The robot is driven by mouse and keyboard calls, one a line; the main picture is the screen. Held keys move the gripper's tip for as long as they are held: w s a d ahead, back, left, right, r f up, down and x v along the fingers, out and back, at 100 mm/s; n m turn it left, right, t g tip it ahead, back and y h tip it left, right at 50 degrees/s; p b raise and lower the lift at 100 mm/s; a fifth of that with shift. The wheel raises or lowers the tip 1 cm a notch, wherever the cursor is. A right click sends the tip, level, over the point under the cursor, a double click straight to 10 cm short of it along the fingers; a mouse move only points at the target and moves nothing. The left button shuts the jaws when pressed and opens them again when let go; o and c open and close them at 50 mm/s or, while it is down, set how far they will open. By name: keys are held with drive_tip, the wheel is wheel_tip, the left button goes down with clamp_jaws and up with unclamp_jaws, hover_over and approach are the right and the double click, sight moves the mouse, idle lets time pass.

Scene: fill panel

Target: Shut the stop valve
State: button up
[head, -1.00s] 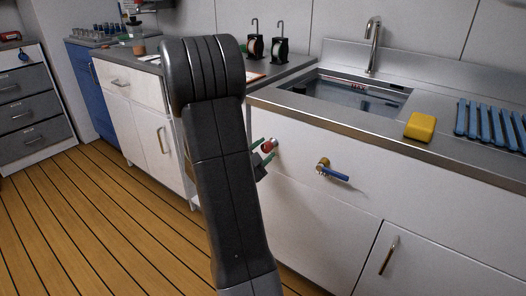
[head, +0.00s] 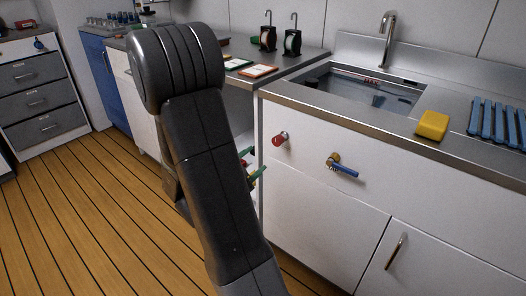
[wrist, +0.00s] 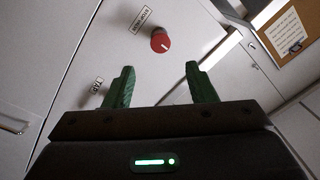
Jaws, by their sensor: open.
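A round red knob (head: 280,139) sticks out of the white front panel under the sink. In the wrist view the red knob (wrist: 160,40) has a white pointer line and lies beyond the fingertips, centred between them. A small label (wrist: 144,20) starting with "STOP" is beside it. To the right in the head view is a blue lever (head: 345,168) on a brass fitting, pointing right and slightly down. My gripper (head: 252,166) has green fingers and is left of and below the knob, apart from it. It is open and empty in the wrist view (wrist: 160,72).
Above are a sink (head: 370,92), a tall faucet (head: 388,38), a yellow sponge (head: 432,125) and a blue rack (head: 492,125). A cupboard handle (head: 395,251) juts out lower right. Wooden floor (head: 85,215) is clear at left.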

drive_tip(key=shift+v, duration=1.5)
drive_tip(key=shift+w+d, duration=0.1)
drive_tip(key=b+x, duration=0.1)
drive_tip(key=x, duration=1.2)
drive_tip(key=shift+w+d+b, duration=0.15)
drive_tip(key=shift+w+b, duration=0.1)
drive_tip(key=shift+b, duration=0.1)
drive_tip(key=shift+w+d, duration=0.1)
drive_tip(key=shift+w, duration=0.05)
drive_tip(key=shift+r+n+p, duration=0.3)
drive_tip(key=shift+n+p, duration=0.4)
drive_tip(key=shift+p, duration=0.55)
drive_tip(key=n+p, duration=0.3)
drive_tip(key=p, duration=0.1)
drive_tip(key=n+p, duration=0.3)
drive_tip(key=p, duration=0.2)
drive_tip(key=shift+s+n, duration=0.2)
drive_tip(key=shift+n, duration=0.1)
approach(276, 141)
drive_tip(key=shift+v, duration=0.85)
